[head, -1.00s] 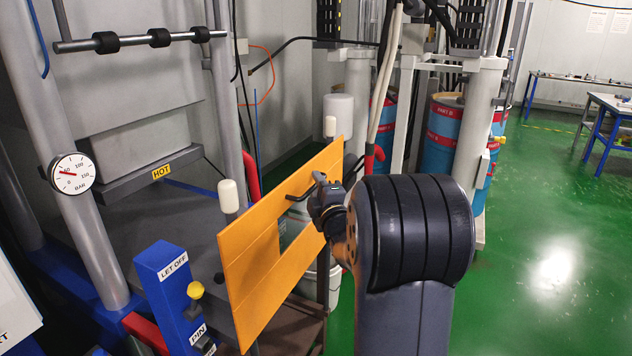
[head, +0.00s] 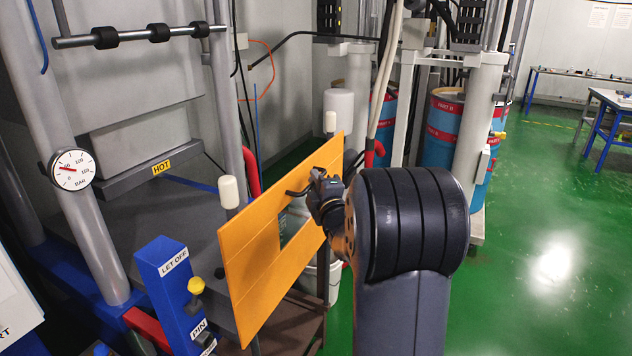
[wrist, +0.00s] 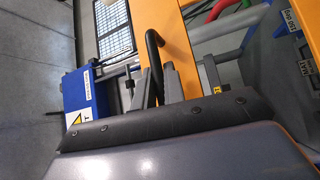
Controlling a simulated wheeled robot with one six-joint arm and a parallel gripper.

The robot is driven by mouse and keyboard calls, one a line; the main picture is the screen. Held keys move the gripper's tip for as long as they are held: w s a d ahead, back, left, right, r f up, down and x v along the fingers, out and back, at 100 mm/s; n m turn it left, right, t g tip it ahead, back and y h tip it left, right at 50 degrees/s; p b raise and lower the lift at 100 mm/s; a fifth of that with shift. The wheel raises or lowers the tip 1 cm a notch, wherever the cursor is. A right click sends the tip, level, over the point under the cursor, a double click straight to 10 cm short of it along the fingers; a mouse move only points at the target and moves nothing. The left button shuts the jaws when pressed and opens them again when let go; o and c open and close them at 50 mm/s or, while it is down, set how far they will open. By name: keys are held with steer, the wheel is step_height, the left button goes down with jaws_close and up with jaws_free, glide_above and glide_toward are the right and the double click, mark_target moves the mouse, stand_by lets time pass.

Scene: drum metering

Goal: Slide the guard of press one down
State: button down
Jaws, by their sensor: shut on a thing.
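The guard (head: 247,263) is an orange-yellow panel with a rectangular opening, standing upright in front of the press at the left of the head view. Its black bar handle (head: 298,191) sticks out near the top. My gripper (head: 317,192) is at this handle, partly hidden by my own wrist. In the wrist view the black handle (wrist: 153,55) runs down between the fingers of my gripper (wrist: 158,85), which are shut on it. The orange guard also shows in the wrist view (wrist: 181,50), just beyond the handle.
White-capped posts (head: 229,192) stand at the guard's top edge. A blue control post (head: 172,280) marked LET OFF stands at its left. A pressure gauge (head: 71,169) and a HOT label (head: 162,166) are on the press. Green floor is open at the right.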

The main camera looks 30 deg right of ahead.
steer(key=shift+f, duration=0.15)
step_height(320, 180, down, 37)
steer(key=b, duration=4.2)
steer(key=shift+f, duration=0.3)
steer(key=c, duration=1.6)
jaws_free()
steer(key=shift+o, duration=0.5)
steer(key=s+a+f+p, duration=0.1)
steer(key=s, duration=0.9)
steer(key=shift+s+a, duration=0.2)
steer(key=shift+s, duration=0.15)
steer(key=shift+w+f, duration=0.1)
steer(key=shift+w, duration=0.05)
